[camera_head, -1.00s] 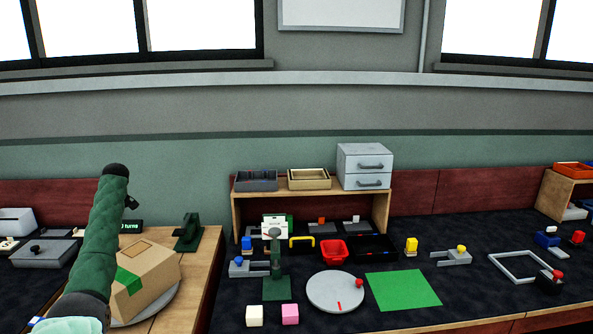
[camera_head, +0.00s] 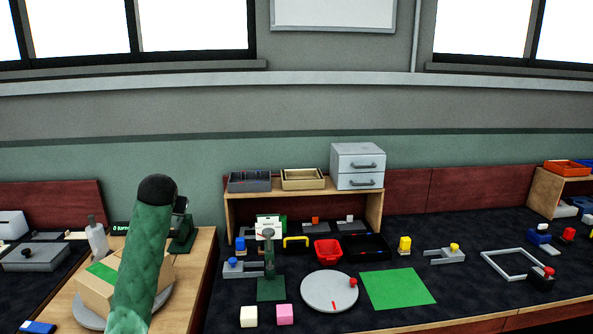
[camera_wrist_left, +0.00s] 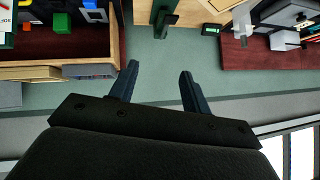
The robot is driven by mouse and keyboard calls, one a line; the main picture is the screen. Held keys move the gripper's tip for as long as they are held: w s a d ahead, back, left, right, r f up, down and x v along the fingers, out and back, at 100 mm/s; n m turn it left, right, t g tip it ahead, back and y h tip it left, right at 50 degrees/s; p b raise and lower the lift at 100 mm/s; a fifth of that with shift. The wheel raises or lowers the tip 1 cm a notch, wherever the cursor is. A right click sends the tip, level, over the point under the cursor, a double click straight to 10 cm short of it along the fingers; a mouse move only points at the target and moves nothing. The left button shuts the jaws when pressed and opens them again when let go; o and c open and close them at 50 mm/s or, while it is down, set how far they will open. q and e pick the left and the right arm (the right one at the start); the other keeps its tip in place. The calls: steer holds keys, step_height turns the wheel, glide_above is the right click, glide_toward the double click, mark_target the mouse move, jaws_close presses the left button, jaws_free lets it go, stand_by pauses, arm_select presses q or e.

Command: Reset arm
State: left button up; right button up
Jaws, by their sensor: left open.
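My left arm (camera_head: 145,250) rises green and padded at the lower left of the head view, with its dark end raised in front of the wooden side table. The jaws of that gripper are hidden in the head view. In the left wrist view my left gripper (camera_wrist_left: 158,85) has its two dark fingers spread apart with nothing between them. Wall and floor-coloured surfaces show beyond the fingers. My right gripper is in neither view.
A cardboard box (camera_head: 94,295) with green tape sits on a round grey plate (camera_head: 86,319), partly behind my arm. A dark green stand (camera_head: 184,236) is close by. The right-hand worktop holds a grey turntable (camera_head: 322,292), a green mat (camera_head: 385,299) and small blocks. A shelf (camera_head: 232,207) carries trays and drawers.

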arm_select(q)
steer(key=s+d+f+m+h, duration=0.1)
steer(key=s+d+f, duration=0.45)
steer(key=s, duration=0.25)
steer(key=s+d+f+m+g+h, duration=0.1)
steer(key=s+d+f, duration=0.45)
steer(key=s, duration=0.25)
steer(key=s+d+f+m+h, duration=0.1)
steer(key=s+d+f, duration=0.4)
steer(key=s+f, duration=0.25)
steer(key=s+d+f+g, duration=0.1)
steer(key=s+f+g, duration=0.1)
steer(key=s+f, duration=0.5)
steer(key=s+d+f+g+h, duration=0.1)
steer(key=s+f, duration=0.6)
steer(key=s, duration=0.8)
steer(key=s+d+f+g, duration=0.3)
steer(key=s+f, duration=0.5)
steer(key=s, duration=0.3)
steer(key=shift+s+g+h, duration=0.2)
steer(key=shift+g+h, duration=0.2)
steer(key=shift+d, duration=0.1)
